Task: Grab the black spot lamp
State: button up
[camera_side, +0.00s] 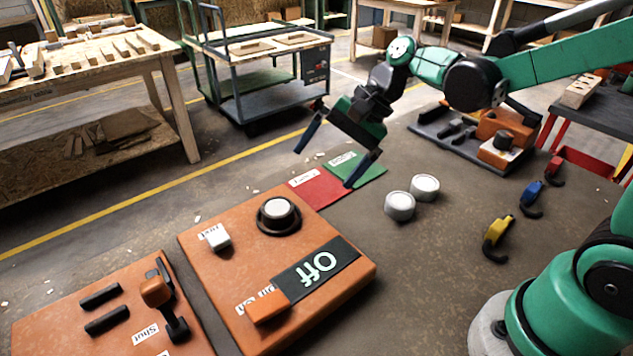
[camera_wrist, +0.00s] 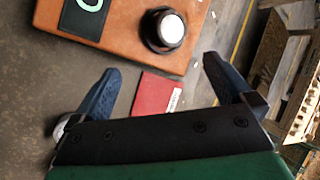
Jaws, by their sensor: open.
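The black spot lamp (camera_side: 279,215), a round black body with a white face, sits on the top of the orange panel box (camera_side: 205,265), near its far edge. In the wrist view the lamp (camera_wrist: 152,36) stands at the top middle, beyond the fingertips and between their lines. My gripper (camera_side: 325,168) is open and empty, in the air beyond and to the right of the lamp, apart from it. In the wrist view my gripper (camera_wrist: 161,66) shows its two blue fingers spread wide.
The panel also carries a white knob (camera_side: 218,238), an orange switch (camera_side: 268,306) and a black "Off" plate (camera_side: 315,271). Red (camera_side: 318,188) and green (camera_side: 357,168) mats lie beyond it. Two white round pieces (camera_side: 400,206) and coloured hooks (camera_side: 496,240) stand to the right.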

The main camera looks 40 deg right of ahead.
aim_at(279, 206)
jog(key=w+f+m+y, duration=0.1)
jog(key=m, duration=0.1)
jog(key=w+a+f+m+g+y, duration=0.1)
jog(key=m+y, duration=0.1)
jog(key=w+f+m+g+y, duration=0.1)
jog(key=w+f+y, duration=0.1)
jog(key=shift+a+m, duration=0.15)
jog(key=shift+m, duration=0.25)
jog(key=shift+w+f+m+g+y, duration=0.1)
jog(key=shift+f+m+g+y, duration=0.4)
jog(key=shift+f+m+y, duration=0.35)
jog(key=shift+x, duration=2.8)
